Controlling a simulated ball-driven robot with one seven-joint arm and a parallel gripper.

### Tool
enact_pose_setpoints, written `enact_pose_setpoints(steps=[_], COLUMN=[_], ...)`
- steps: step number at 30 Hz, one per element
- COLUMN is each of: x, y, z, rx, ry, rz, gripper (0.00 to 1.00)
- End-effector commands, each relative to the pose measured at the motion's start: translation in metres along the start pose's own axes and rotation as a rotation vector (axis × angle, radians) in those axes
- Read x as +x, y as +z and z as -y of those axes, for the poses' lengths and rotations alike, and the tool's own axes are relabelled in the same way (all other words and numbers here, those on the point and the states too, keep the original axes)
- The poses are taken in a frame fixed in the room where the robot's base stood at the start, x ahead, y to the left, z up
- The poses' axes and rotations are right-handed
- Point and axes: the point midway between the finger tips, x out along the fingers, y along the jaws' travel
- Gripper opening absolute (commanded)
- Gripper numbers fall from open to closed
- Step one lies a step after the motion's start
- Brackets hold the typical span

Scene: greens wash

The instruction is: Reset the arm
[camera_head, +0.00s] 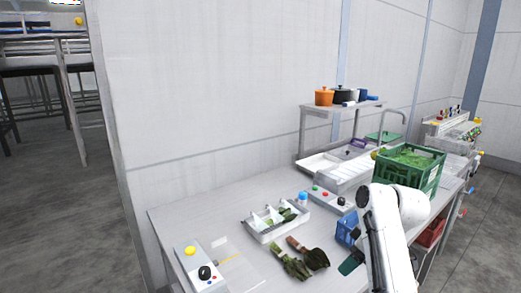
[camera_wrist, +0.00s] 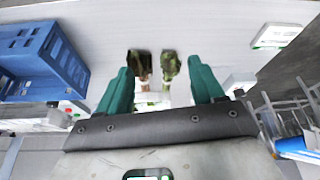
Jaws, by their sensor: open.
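My gripper (camera_wrist: 162,82) is open, its two green fingers spread apart in the wrist view with nothing held between them. In the head view my white arm reaches down at the right, and a dark green finger (camera_head: 350,264) shows beside it, near the worktop's front side. Two bunches of leafy greens, one green (camera_head: 291,267) and one darker (camera_head: 312,257), lie on the worktop left of my gripper. In the wrist view they show beyond and between the fingertips, the darker one (camera_wrist: 139,64) left and the green one (camera_wrist: 171,66) right. Much of the gripper is hidden in the head view.
A blue crate (camera_head: 344,232) stands close to my arm, and in the wrist view (camera_wrist: 35,52). The worktop's left part is mostly clear.

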Motion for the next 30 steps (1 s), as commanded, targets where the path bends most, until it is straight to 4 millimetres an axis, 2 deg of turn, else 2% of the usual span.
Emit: enact_pose_setpoints(steps=[11, 17, 20, 24, 30], x=[0.034, 0.059, 0.074, 0.092, 0.099], y=[0.047, 0.091, 0.125, 0.181, 0.256], z=[0.021, 0.044, 0.064, 0.102, 0.162], rx=[0.095, 0.185, 0.251, 0.360, 0.513], ry=[0.015, 0.034, 0.048, 0.076, 0.121], rz=[0.043, 0.080, 0.108, 0.150, 0.201], gripper=[0.67, 0.67, 0.67, 0.67, 0.67])
